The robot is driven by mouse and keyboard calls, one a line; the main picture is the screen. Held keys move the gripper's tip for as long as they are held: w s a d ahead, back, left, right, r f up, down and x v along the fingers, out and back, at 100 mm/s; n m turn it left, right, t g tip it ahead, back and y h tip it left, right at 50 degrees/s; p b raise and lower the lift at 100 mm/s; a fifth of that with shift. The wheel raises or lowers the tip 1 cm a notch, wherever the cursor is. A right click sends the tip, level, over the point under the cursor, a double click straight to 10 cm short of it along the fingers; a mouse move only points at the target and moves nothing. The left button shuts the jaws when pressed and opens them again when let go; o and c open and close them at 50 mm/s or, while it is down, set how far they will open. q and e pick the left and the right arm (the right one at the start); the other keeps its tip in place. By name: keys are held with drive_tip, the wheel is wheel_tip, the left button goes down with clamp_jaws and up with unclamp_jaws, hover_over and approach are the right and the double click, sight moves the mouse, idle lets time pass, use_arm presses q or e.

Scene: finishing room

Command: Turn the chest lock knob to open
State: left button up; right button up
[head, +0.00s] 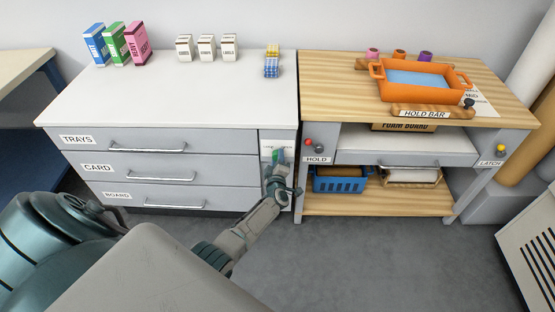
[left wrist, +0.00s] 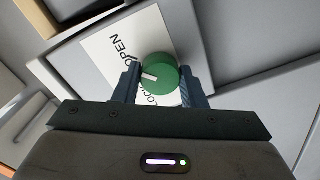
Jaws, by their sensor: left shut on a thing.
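The green chest lock knob (left wrist: 165,73) sits on a white plate (left wrist: 103,58) marked OPEN and LOCK, on the panel at the right of the grey drawer chest (head: 170,150). In the left wrist view the knob's white mark points left, between the two words. My left gripper (left wrist: 160,80) is shut on the knob, one finger on each side. In the head view the knob (head: 276,156) is partly hidden by the left gripper (head: 278,163). All three drawers, labelled TRAYS, CARD and BOARD, look shut. My right gripper is not in view.
Several boxes and a blue-yellow stack (head: 272,66) stand on the white chest top (head: 190,95). A wooden bench (head: 330,85) with an orange tray (head: 440,96) stands close on the right. A blue basket (head: 340,184) sits on its lower shelf. The grey floor in front is clear.

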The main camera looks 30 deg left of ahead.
use_arm(q)
drive_tip(key=o, duration=1)
drive_tip(key=shift+s, duration=0.1)
drive_tip(key=p+v, duration=0.1)
drive_tip(key=v, duration=0.9)
drive_tip(key=shift+s+d, duration=0.2)
drive_tip(key=shift+s, duration=0.05)
